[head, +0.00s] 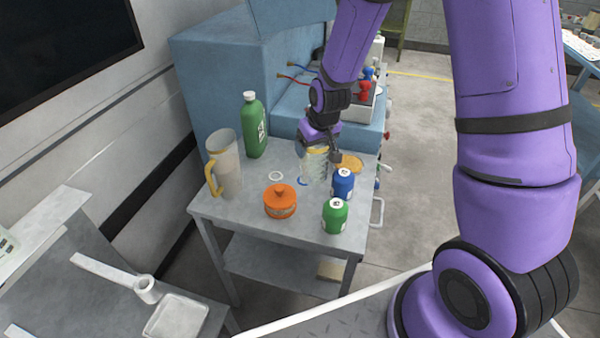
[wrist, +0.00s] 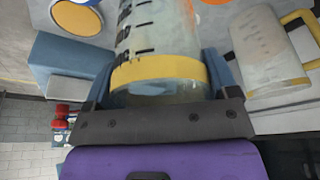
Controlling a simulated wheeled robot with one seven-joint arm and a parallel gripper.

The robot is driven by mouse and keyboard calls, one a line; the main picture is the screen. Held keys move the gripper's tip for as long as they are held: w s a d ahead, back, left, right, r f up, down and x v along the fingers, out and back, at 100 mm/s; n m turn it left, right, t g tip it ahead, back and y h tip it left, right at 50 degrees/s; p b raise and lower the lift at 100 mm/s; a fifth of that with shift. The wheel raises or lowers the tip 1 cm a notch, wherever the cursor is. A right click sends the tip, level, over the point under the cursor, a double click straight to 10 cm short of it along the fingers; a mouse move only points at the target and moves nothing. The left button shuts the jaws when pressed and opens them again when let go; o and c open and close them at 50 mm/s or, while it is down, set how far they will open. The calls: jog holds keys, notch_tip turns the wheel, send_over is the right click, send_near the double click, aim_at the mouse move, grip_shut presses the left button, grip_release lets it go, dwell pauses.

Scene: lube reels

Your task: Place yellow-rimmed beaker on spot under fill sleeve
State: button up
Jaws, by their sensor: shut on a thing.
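The yellow-rimmed beaker (head: 315,166) is clear with a yellow band near its rim and dark graduation marks. It also shows in the wrist view (wrist: 160,45), between the two fingers. My gripper (head: 322,148) is shut on it near the yellow band (wrist: 158,72). The beaker looks upright over the grey table; I cannot tell whether its base touches the top. A blue ring mark (head: 303,181) shows partly beside its base, and a white ring (head: 276,176) lies to the left. I cannot make out the fill sleeve for certain.
A yellow-handled pitcher (head: 226,165), green bottle (head: 253,128), orange lidded pot (head: 280,201), blue can (head: 343,184) and green can (head: 335,215) stand on the table (head: 240,215). A tan round patch (head: 352,162) lies right of the beaker. The blue machine (head: 215,85) stands behind.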

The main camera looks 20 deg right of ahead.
aim_at(314, 171)
jog(key=shift+f, duration=4.65)
jog(key=shift+f, duration=0.15)
jog(key=o, duration=1.1)
jog(key=v, duration=1.2)
jog(key=shift+r, duration=0.25)
